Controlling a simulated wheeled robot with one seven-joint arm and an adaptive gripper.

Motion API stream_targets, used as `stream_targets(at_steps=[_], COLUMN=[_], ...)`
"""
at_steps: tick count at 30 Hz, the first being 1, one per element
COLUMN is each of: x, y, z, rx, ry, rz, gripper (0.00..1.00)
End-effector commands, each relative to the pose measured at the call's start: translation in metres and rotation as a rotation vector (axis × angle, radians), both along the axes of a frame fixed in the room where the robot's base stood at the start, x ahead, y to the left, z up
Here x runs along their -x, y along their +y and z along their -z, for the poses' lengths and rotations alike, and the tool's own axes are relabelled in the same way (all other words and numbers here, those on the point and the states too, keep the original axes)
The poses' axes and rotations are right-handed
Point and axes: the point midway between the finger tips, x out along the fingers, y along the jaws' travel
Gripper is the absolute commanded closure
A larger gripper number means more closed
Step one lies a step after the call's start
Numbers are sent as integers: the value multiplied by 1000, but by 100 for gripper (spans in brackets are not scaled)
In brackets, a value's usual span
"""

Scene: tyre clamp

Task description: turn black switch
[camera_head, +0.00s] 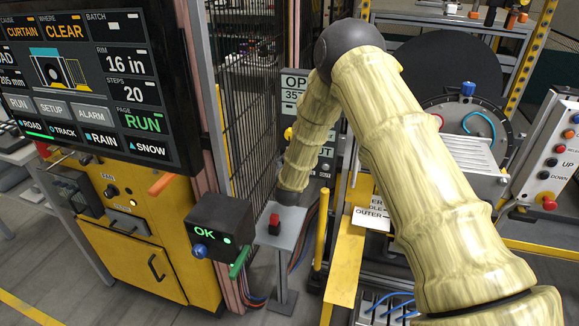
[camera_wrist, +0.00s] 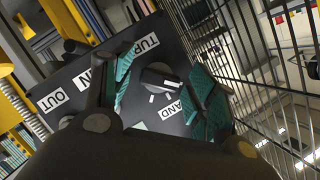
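The black switch (camera_wrist: 158,76) is a round knob with a white mark, on a dark panel (camera_wrist: 75,78) in the wrist view. White labels around it read TURN, HAND, IN and OUT. My gripper (camera_wrist: 166,88) is open, with one teal-padded finger on each side of the switch. Gaps show between the pads and the knob; I cannot tell its depth from the fingertips. In the head view my arm hides part of the dark panel with the OUT label (camera_head: 346,138); the switch and fingers cannot be made out there.
A wire fence (camera_wrist: 245,45) runs close along the right of the gripper. In the head view, a red button (camera_head: 274,222) stands on a grey pedestal (camera_head: 287,252). A black box (camera_head: 221,222) showing OK is left of it. A screen (camera_head: 85,75) fills the upper left.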

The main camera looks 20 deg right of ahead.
Motion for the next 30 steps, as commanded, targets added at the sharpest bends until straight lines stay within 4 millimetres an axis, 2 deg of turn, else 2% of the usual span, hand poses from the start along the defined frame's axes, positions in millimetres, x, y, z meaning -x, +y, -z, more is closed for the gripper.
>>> stream_targets(at_steps=[1, 6, 17, 30], x=[0, 0, 1, 1], y=[0, 0, -1, -2], z=[0, 0, 3, 9], rx=[0, 0, -34, -289], ry=[0, 0, -22, -193], rz=[0, 0, 0, 3], gripper=[56, 87, 87, 87])
